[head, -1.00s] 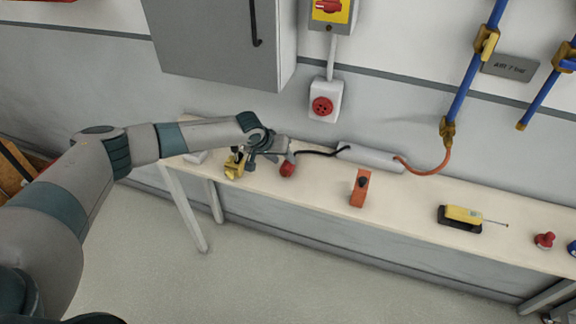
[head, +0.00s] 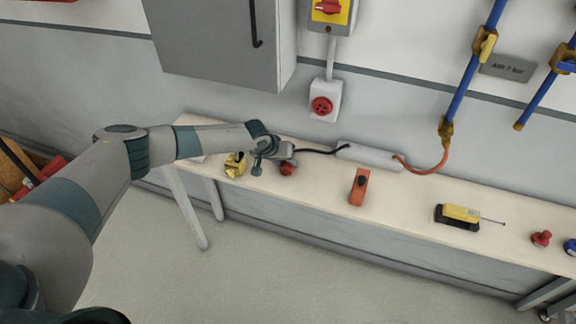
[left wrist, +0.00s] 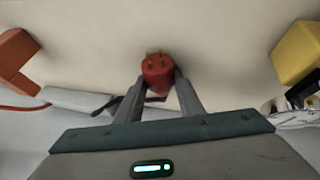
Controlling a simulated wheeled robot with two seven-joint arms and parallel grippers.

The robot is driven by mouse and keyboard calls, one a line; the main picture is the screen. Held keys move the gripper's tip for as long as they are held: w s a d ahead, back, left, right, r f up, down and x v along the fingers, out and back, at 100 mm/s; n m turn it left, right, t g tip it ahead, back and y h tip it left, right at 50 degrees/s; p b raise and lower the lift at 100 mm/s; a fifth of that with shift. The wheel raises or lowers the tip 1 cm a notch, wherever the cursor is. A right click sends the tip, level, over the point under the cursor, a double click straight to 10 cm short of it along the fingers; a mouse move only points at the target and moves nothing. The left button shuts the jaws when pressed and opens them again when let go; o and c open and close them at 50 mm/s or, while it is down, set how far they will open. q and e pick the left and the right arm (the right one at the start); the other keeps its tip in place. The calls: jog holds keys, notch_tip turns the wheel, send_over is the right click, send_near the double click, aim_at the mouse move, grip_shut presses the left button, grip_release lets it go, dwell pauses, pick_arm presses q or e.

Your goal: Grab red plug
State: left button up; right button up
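The red plug (head: 287,168) is on the left part of the workbench, at the end of a black cable. In the left wrist view the red plug (left wrist: 157,72) has its brass prongs showing and sits at the fingertips, one finger on each side. My left gripper (head: 272,162) is at the plug from the left, and its fingers look apart. In the left wrist view my left gripper (left wrist: 159,82) shows no clear grip on the plug; whether a finger touches it I cannot tell. My right gripper is not in view.
A yellow object (head: 235,165) stands just left of the gripper. An orange object (head: 359,186) and a grey cylinder (head: 371,157) with cables are to the right. Farther right are a yellow and black device (head: 460,216) and a red knob (head: 541,238). A red socket (head: 321,106) is on the wall.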

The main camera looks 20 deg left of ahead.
aim_at(286, 162)
pick_arm(q)
jog(key=c, duration=0.3)
jog(key=shift+r, duration=0.15)
jog(key=shift+r+b, duration=0.4)
jog(key=shift+r, duration=0.15)
notch_tip(286, 162, up, 2)
jog(key=shift+r+b, duration=0.25)
jog(key=shift+b, duration=0.4)
jog(key=s+d+r+b, duration=0.1)
jog(key=s+r, duration=0.1)
jog(key=s, duration=0.1)
jog(key=s+d+r+b, duration=0.1)
jog(key=s+d+r, duration=0.1)
jog(key=s, duration=0.2)
jog(key=s+d+r, duration=0.1)
jog(key=s+r, duration=0.2)
jog(key=shift+s+d+r+b, duration=0.1)
jog(key=shift+s+d+b, duration=0.1)
jog(key=shift+s+b, duration=0.2)
